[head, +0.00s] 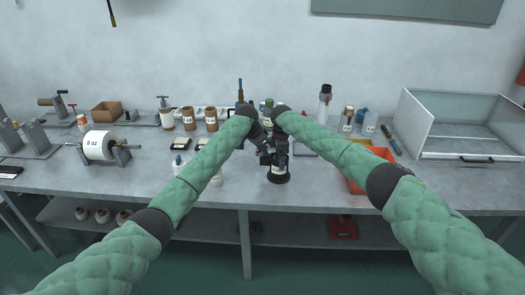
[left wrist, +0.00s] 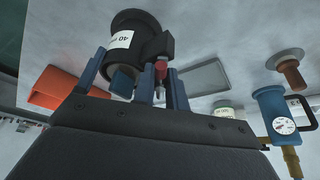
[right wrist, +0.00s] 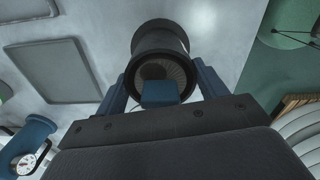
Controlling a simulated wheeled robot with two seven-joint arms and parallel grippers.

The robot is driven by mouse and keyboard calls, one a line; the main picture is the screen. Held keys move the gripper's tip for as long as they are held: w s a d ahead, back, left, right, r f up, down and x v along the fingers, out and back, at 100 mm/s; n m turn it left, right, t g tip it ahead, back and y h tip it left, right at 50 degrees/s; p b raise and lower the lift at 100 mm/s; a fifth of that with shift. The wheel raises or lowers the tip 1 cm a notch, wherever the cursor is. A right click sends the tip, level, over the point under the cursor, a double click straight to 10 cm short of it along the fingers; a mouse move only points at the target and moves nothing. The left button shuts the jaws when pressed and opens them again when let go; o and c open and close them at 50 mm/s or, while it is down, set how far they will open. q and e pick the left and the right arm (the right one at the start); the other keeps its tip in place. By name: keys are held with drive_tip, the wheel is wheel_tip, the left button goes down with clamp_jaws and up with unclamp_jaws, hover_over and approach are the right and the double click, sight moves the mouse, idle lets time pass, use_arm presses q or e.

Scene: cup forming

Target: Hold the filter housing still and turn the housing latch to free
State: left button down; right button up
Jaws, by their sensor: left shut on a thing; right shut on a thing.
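The filter housing (head: 279,172) is a black cylinder with a white label, standing on the table at the middle front. My left gripper (head: 266,152) and right gripper (head: 283,153) meet close together at it. In the left wrist view, blue fingers stand on both sides of the labelled housing (left wrist: 140,42). A small red piece (left wrist: 160,70) shows in front of it. In the right wrist view, blue fingers flank the housing's near end (right wrist: 160,40), where a blue block (right wrist: 160,93) sits. Both grippers are shut at the housing. I cannot clearly pick out the latch; fingertip contacts are partly hidden.
An orange tray (head: 357,184) lies right of the housing. A clear box (head: 455,125) stands at the far right. Brown cups (head: 188,118) and bottles line the back. A white roll (head: 99,145) is at left. The front table strip is mostly clear.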

idle(0.4)
use_arm(q)
drive_tip(key=c, duration=1.5)
unclamp_jaws()
drive_tip(key=shift+o, duration=0.2)
drive_tip(key=shift+r, duration=0.1)
drive_tip(key=v, duration=1.1)
drive_tip(key=shift+a+r, duration=0.2)
drive_tip(key=shift+r, duration=0.15)
drive_tip(key=shift+s, duration=0.15)
